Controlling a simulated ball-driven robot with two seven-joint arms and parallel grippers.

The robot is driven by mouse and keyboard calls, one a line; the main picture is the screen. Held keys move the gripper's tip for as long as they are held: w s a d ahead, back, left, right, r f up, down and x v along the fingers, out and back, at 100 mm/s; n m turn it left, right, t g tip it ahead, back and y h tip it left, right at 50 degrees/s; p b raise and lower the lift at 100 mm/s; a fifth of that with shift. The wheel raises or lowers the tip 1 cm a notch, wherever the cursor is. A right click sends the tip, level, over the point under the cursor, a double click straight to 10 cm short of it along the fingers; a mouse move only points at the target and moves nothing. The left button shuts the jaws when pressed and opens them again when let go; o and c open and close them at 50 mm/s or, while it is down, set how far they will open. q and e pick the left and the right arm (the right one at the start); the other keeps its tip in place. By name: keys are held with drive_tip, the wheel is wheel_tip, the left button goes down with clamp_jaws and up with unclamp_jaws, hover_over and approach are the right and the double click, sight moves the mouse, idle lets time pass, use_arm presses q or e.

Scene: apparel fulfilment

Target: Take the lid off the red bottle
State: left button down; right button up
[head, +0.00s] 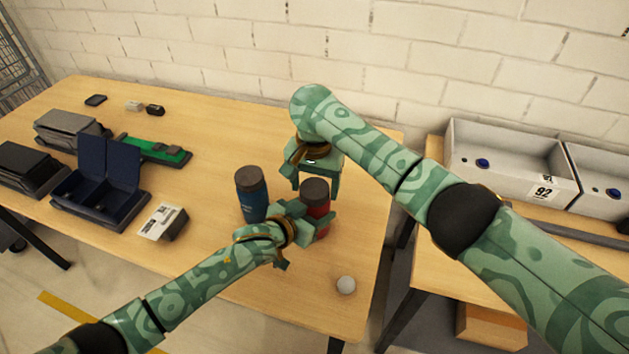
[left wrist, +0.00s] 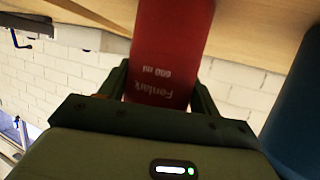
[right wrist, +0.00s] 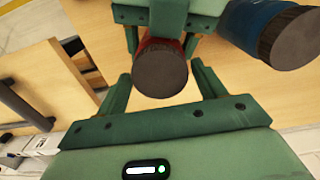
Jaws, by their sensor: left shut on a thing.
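The red bottle (head: 322,218) with a dark grey lid (head: 315,190) stands upright near the right end of the wooden table. My left gripper (head: 312,222) is shut on the red bottle's body; its fingers clasp both sides of the bottle (left wrist: 172,50) in the left wrist view. My right gripper (head: 318,180) is above and just behind the bottle, pointing down. In the right wrist view its fingers (right wrist: 160,95) are open, with the lid (right wrist: 160,72) between and beyond them, apparently not touched.
A blue bottle (head: 252,200) with a dark lid stands close left of the red one. A white box (head: 163,222), a navy case (head: 105,185) and a green tray (head: 155,150) are left. Grey bins (head: 510,165) stand right.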

drive_tip(key=c, duration=0.7)
drive_tip(key=n, duration=0.6)
drive_tip(key=shift+n, duration=0.4)
drive_tip(key=o, duration=1.1)
drive_tip(key=shift+r, duration=0.1)
wheel_tip(320, 180, up, 4)
drive_tip(key=shift+r, duration=0.25)
drive_tip(key=shift+c, duration=0.4)
wheel_tip(320, 180, up, 3)
drive_tip(key=shift+r+m, duration=0.1)
drive_tip(key=shift+m, duration=0.9)
wheel_tip(320, 180, down, 8)
drive_tip(key=shift+r, duration=0.1)
